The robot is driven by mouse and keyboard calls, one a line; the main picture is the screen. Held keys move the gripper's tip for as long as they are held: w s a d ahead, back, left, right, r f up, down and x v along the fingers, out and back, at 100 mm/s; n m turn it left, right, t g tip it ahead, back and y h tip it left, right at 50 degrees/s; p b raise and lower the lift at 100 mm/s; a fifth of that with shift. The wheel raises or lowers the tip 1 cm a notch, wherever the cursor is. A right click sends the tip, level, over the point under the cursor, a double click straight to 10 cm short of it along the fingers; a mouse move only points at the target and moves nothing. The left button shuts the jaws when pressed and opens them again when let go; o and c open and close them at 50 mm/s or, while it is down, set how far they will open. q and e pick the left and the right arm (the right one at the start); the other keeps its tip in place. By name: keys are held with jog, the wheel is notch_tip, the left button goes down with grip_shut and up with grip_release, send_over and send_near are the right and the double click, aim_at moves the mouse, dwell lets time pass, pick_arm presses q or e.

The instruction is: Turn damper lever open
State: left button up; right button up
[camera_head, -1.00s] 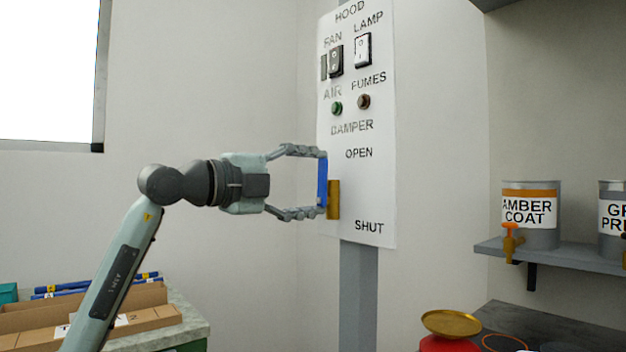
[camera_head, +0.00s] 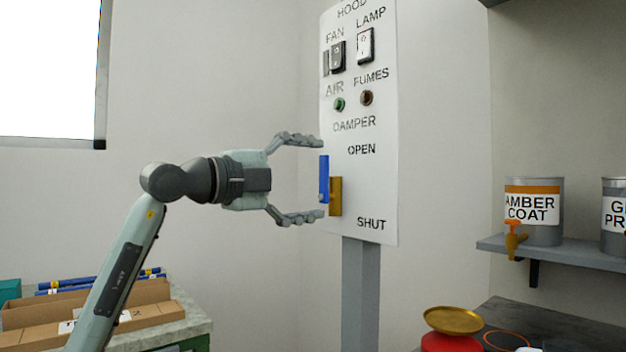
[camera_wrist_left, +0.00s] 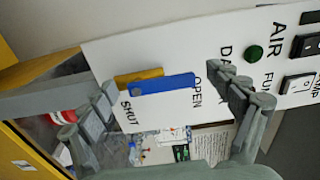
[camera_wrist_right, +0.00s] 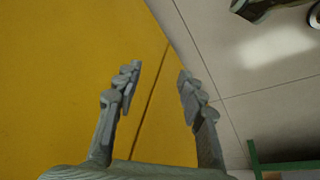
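The damper lever is a blue bar (camera_head: 324,179) with a brass-coloured block (camera_head: 336,196) beside it, on the white hood panel (camera_head: 365,190). The bar stands upright, its top just below the level of OPEN and its lower end above SHUT. My left gripper (camera_head: 320,178) is open, one finger above the bar and one below. The upper fingertip is clear of it; the lower is close, contact unclear. In the left wrist view the blue bar (camera_wrist_left: 165,84) lies between the spread fingers. My right gripper (camera_wrist_right: 160,75) is open and empty, away from the panel.
Fan and lamp switches (camera_head: 364,46) and two small indicators (camera_head: 367,98) sit higher on the panel. A shelf (camera_head: 550,250) with paint cans is at right. A brass dish (camera_head: 453,320) is at lower right. A cardboard tray (camera_head: 130,319) stands at lower left.

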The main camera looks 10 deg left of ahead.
pick_arm(q)
jog(key=shift+s, duration=0.1)
jog(key=v, duration=1.2)
